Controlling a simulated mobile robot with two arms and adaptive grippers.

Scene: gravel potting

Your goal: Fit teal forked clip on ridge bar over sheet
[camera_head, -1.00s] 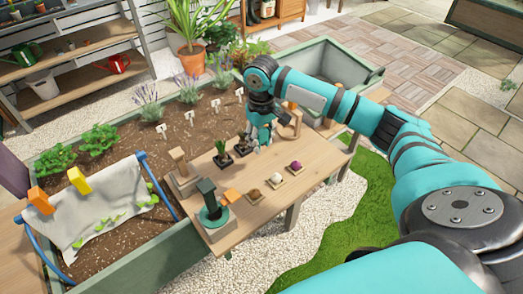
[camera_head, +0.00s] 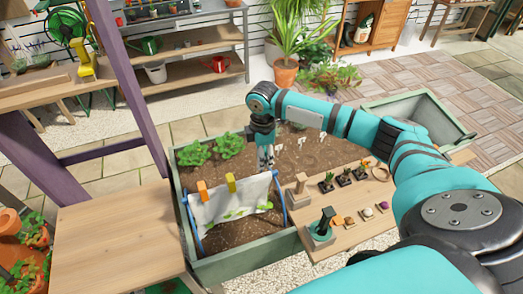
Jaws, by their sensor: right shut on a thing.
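A white sheet (camera_head: 228,206) is draped over a ridge bar at the left of the planting bed. An orange clip (camera_head: 203,191) and a yellow clip (camera_head: 231,182) sit along its top edge. My right gripper (camera_head: 265,164) points down at the sheet's upper right end, right of the yellow clip. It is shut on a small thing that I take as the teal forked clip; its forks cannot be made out. I cannot tell whether it touches the bar. My left gripper is out of view.
Blue hoops (camera_head: 281,205) border the sheet. A purple post (camera_head: 118,75) rises at left. A bare wooden table (camera_head: 118,235) stands at front left.

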